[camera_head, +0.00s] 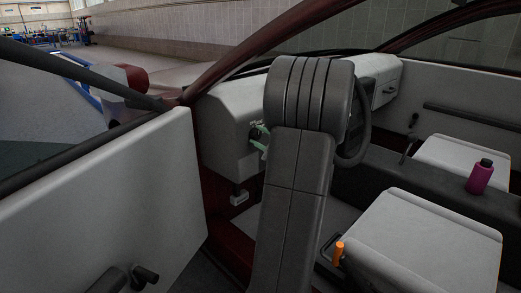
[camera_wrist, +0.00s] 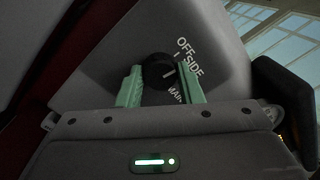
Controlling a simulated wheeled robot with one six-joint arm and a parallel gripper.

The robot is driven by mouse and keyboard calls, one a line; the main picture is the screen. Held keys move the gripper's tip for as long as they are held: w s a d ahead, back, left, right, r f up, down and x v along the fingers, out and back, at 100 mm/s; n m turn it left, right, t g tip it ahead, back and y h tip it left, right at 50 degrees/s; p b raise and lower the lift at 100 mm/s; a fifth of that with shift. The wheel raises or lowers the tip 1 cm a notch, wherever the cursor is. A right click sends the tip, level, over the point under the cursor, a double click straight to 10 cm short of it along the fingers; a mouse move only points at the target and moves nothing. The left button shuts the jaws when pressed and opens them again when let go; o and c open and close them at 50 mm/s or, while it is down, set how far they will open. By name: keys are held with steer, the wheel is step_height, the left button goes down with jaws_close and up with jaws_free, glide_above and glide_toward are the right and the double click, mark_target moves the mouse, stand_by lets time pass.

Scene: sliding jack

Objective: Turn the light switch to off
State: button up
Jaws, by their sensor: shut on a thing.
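The light switch is a round black knob (camera_wrist: 157,71) on the grey dashboard panel, with white labels OFF, SIDE and MAIN at its right. Its white pointer mark faces right, roughly toward SIDE and away from OFF. My gripper (camera_wrist: 161,69) has green fingers on both sides of the knob and is shut on it. In the head view, my gripper (camera_head: 260,140) reaches the dashboard's left end (camera_head: 228,125). My dark arm hides much of the dashboard there, and the labels cannot be read in that view.
The open car door (camera_head: 120,200) stands at the left. The steering wheel (camera_head: 359,135) is right of the gripper, partly behind my arm. Front seats (camera_head: 430,235) are at the lower right, with a purple bottle (camera_head: 480,177) between them. A red pillar frames the windscreen.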

steer(key=shift+f+n+b, duration=0.1)
steer(key=shift+n+b, duration=0.8)
steer(key=shift+b, duration=0.15)
steer(key=o, duration=1)
steer(key=p+v, duration=0.2)
steer(key=v, duration=1.1)
steer(key=shift+s+d, duration=0.3)
steer(key=shift+a, duration=0.1)
steer(key=b+x, duration=0.2)
steer(key=x, duration=1.1)
steer(key=shift+w+a, duration=0.2)
steer(key=shift+w, duration=0.1)
